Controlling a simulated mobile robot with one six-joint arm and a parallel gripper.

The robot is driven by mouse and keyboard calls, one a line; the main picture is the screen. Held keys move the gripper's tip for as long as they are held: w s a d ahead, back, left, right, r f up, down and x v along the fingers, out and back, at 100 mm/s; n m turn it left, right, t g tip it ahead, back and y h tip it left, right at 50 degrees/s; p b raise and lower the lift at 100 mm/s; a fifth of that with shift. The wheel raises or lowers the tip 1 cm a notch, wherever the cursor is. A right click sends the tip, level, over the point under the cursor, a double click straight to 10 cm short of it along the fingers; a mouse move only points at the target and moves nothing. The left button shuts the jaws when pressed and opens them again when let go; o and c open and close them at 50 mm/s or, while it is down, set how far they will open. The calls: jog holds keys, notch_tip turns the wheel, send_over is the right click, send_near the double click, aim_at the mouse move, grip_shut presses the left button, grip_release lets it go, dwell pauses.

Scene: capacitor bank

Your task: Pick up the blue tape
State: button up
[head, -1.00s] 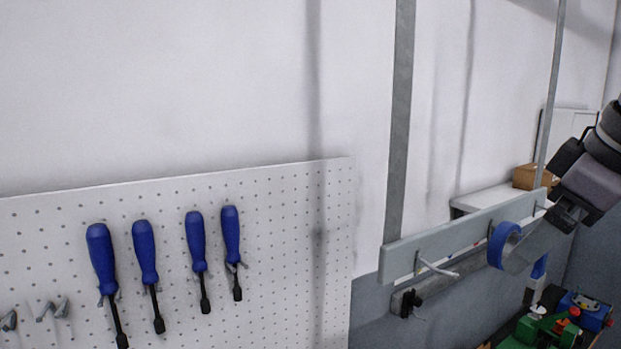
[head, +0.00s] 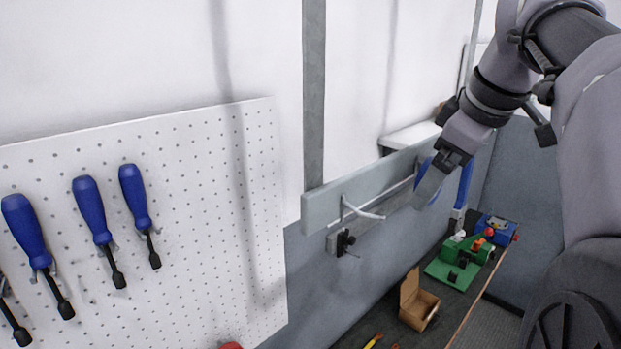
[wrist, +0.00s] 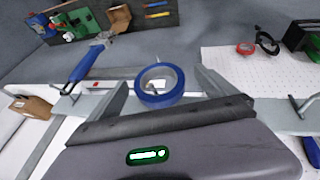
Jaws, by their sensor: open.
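The roll of blue tape (wrist: 160,100) hangs at the wall rail, and in the wrist view it sits between the two fingers of my gripper (wrist: 162,82). The fingers are apart, with a gap on each side of the roll. In the head view my gripper (head: 430,184) is at the rail, and its finger hides most of the tape (head: 424,167). Only blue edges of the roll show there. I cannot tell whether either finger touches it.
The grey rail (head: 335,203) has a bare hook (head: 360,211) left of the tape. A blue-handled tool (head: 466,184) hangs close on the right. Below are an open cardboard box (head: 418,305) and a green device (head: 455,268). A pegboard with screwdrivers (head: 90,210) is at left.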

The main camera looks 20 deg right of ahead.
jog(key=shift+w+d+f, duration=0.15)
jog(key=shift+w+f, duration=0.5)
jog(key=shift+w, duration=0.05)
jog(key=shift+s, duration=0.25)
jog(key=c, duration=0.9)
jog(key=shift+w, duration=0.1)
jog(key=c, duration=0.6)
